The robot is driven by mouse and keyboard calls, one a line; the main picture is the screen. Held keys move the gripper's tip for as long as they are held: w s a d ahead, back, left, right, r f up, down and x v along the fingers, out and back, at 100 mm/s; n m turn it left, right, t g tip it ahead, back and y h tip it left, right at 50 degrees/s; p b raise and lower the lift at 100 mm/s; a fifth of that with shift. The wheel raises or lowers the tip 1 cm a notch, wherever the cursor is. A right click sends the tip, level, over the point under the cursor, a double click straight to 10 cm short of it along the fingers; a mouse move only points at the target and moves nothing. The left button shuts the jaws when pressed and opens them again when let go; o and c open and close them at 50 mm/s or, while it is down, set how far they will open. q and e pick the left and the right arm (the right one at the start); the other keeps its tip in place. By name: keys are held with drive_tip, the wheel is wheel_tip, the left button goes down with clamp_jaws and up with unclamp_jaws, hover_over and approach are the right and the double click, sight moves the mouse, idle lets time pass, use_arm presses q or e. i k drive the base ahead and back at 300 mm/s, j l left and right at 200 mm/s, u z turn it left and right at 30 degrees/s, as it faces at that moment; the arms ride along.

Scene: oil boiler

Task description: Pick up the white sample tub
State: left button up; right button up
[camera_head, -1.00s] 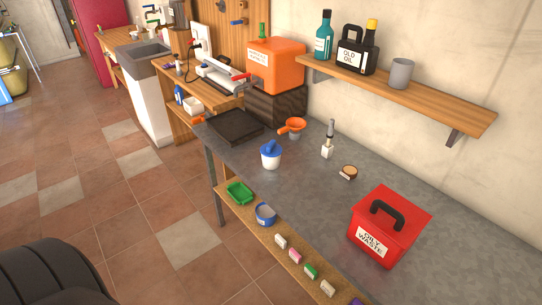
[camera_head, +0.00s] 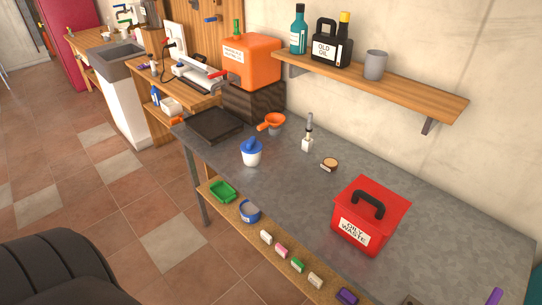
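A small white tub (camera_head: 252,158) with a blue piece (camera_head: 251,145) on top stands upright on the grey workbench (camera_head: 285,200), left of the middle of the view. It looks like the sample tub, but I cannot read any label. Another small white container (camera_head: 171,106) sits lower down, by the wooden bench further left. Neither of my grippers shows in the view.
A red oily waste bin (camera_head: 370,215) stands on the bench at right. An orange funnel (camera_head: 272,122), a black tray (camera_head: 214,125), a small brush-like tool (camera_head: 308,135) and a round tin (camera_head: 329,164) are near the tub. A low wooden shelf (camera_head: 230,208) holds several small items.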

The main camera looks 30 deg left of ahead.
sight(253, 160)
drive_tip(key=j+z, duration=0.3)
drive_tip(key=j, duration=0.15)
drive_tip(key=k+j+z, duration=0.1)
drive_tip(key=j+z, duration=0.15)
drive_tip(key=j, duration=0.2)
drive_tip(key=k+j+z, duration=0.15)
drive_tip(key=j+z, duration=0.15)
drive_tip(key=j, duration=0.15)
